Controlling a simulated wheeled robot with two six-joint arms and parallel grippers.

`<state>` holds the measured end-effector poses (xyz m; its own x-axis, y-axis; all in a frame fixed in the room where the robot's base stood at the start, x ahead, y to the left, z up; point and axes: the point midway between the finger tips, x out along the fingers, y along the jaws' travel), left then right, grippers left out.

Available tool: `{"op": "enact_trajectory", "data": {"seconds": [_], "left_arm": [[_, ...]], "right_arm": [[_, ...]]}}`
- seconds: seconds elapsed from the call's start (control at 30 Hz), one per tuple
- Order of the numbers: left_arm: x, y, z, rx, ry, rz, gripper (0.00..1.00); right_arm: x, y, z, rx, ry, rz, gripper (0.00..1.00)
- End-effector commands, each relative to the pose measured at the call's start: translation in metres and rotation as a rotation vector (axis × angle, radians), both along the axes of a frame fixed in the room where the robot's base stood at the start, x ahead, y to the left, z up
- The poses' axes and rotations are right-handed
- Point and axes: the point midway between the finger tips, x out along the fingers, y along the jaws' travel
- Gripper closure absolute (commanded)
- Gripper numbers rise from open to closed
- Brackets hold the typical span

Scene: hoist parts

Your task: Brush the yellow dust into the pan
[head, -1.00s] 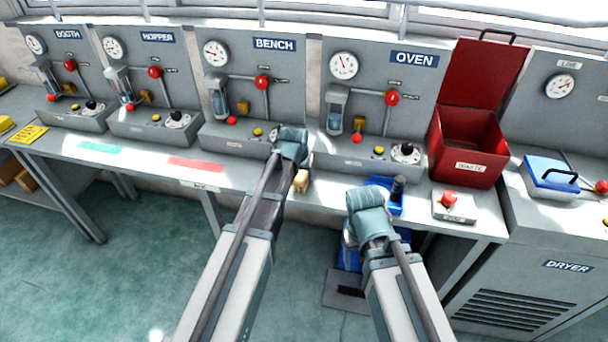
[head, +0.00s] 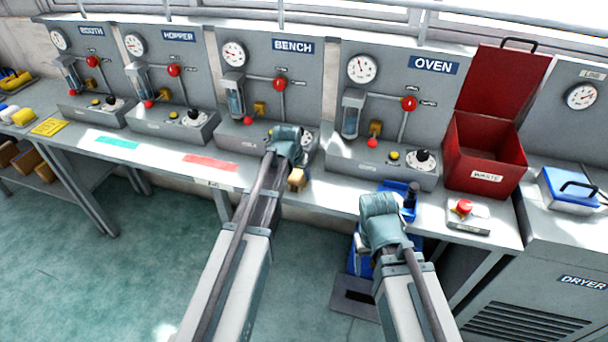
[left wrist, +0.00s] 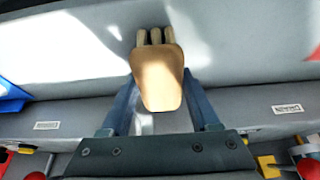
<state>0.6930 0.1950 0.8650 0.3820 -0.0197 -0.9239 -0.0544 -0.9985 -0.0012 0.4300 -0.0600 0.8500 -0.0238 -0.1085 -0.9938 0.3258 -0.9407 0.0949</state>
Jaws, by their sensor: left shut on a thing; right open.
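My left gripper (head: 293,160) is shut on a tan wooden brush (head: 297,179) at the front of the bench. In the left wrist view the brush (left wrist: 158,82) sits between the two fingers, its pale bristle tufts at the top of the picture. A blue pan (head: 396,187) with a dark upright handle lies on the bench, to the right of the brush. My right gripper (head: 382,212) is in front of the pan, near the bench edge; it is open, its fingertips mostly hidden by its own body. I cannot make out yellow dust in either view.
A red open waste bin (head: 483,150) and a red button box (head: 463,212) stand right of the pan. Gauge panels labelled Booth, Hopper, Bench and Oven line the back. A teal strip (head: 117,142) and a red strip (head: 211,163) mark the bench at left.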

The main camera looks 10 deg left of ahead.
Motion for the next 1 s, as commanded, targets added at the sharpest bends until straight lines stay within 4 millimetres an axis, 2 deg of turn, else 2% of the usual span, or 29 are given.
{"op": "enact_trajectory", "data": {"seconds": [0.17,0.57,1.0], "left_arm": [[0.001,0.014,0.001,0.001,0.002,0.001,0.82],[0.001,0.014,0.005,-0.001,0.000,0.000,0.82],[0.001,0.013,0.046,-0.001,-0.001,0.000,0.82]], "right_arm": [[0.000,0.000,0.001,0.000,0.000,0.000,0.32],[0.000,0.000,0.005,0.000,0.000,0.000,0.32],[0.000,0.000,0.046,0.000,0.000,0.000,0.32]]}}
